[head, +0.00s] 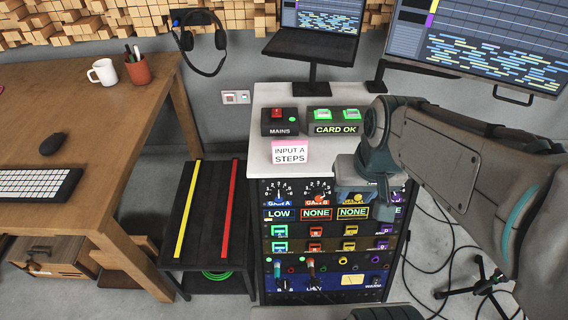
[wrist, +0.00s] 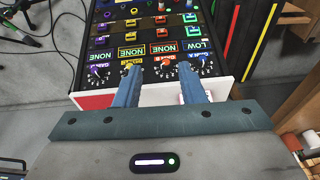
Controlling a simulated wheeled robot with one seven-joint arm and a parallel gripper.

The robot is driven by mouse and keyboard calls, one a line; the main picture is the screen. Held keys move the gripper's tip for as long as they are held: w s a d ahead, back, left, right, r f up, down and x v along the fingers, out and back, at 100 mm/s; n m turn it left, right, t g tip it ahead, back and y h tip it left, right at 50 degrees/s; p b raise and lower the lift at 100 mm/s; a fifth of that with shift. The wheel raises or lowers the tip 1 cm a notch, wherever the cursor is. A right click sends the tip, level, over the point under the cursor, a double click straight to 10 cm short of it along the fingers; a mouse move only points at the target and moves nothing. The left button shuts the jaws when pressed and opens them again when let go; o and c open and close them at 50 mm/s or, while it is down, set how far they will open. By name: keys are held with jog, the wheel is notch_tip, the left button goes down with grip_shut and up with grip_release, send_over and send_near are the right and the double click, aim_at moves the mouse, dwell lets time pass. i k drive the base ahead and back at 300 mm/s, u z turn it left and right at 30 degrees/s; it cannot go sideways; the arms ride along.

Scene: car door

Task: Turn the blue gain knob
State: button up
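The blue gain knob (head: 279,190) is at the top left of the rack's front panel in the head view, above the LOW display (head: 279,214). Its pointer is near the middle of its white scale. In the wrist view the panel appears upside down, and my right-hand finger covers most of the blue knob. My gripper (wrist: 158,68) is open, with its fingers spread over the knob row and the red knob (wrist: 168,72) showing between them. I cannot tell whether a finger touches the panel. The head view shows my gripper's body right of the blue knob, fingertips hidden.
The rack's white top (head: 268,102) holds a MAINS switch box (head: 279,122), a CARD OK box (head: 334,121) and an INPUT A STEPS card (head: 290,152). A black stool (head: 207,222) stands left of the rack, and a wooden desk (head: 130,130) beyond it. Cables lie on the floor at right.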

aim_at(279, 194)
jog(key=k, duration=1.2)
jog(key=u, duration=0.75)
jog(key=i, duration=1.3)
jog(key=z, duration=0.7)
